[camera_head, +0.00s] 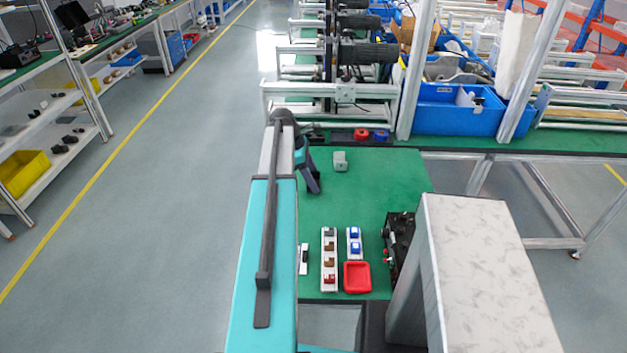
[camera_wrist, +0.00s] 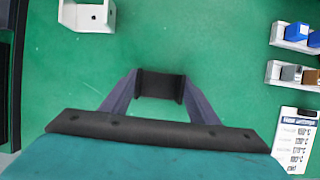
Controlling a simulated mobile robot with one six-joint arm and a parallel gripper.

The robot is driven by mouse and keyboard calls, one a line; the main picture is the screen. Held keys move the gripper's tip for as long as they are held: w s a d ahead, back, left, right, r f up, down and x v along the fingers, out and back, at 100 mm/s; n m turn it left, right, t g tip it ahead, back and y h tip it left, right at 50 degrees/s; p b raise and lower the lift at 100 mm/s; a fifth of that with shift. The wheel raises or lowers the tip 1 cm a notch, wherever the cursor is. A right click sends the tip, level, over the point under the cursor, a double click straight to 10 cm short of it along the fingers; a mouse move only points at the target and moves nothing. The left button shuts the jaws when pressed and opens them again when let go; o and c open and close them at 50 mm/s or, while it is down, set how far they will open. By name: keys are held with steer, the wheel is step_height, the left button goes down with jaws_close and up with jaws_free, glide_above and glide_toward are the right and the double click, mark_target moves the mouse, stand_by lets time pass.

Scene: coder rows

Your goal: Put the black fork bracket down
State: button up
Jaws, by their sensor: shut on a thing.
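The black fork bracket (camera_wrist: 160,84) sits between the fingertips of my gripper (camera_wrist: 158,92) in the wrist view, and both fingers press on its sides. Green mat shows around it. I cannot tell whether it touches the mat or hangs above it. In the head view my gripper (camera_head: 314,188) is over the left part of the green mat (camera_head: 390,180). I cannot make out the bracket there.
A pale grey bracket (camera_head: 340,161) stands on the mat close by; it also shows in the wrist view (camera_wrist: 88,15). White racks with blocks (camera_head: 329,258), a red tray (camera_head: 357,277) and a label card (camera_wrist: 294,140) lie nearby. The mat's middle is clear.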

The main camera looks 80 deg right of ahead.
steer(key=shift+r+b, duration=0.7)
steer(key=shift+r, duration=0.95)
steer(key=s+a+b, duration=0.1)
steer(key=a, duration=0.4)
steer(key=s+a+r+b, duration=0.1)
steer(key=s+a, duration=0.1)
steer(key=a, duration=0.3)
steer(key=s+a+b, duration=0.1)
steer(key=a, duration=0.4)
steer(key=shift+s+a+r, duration=0.15)
steer(key=shift+s+r, duration=0.15)
steer(key=shift+s, duration=0.05)
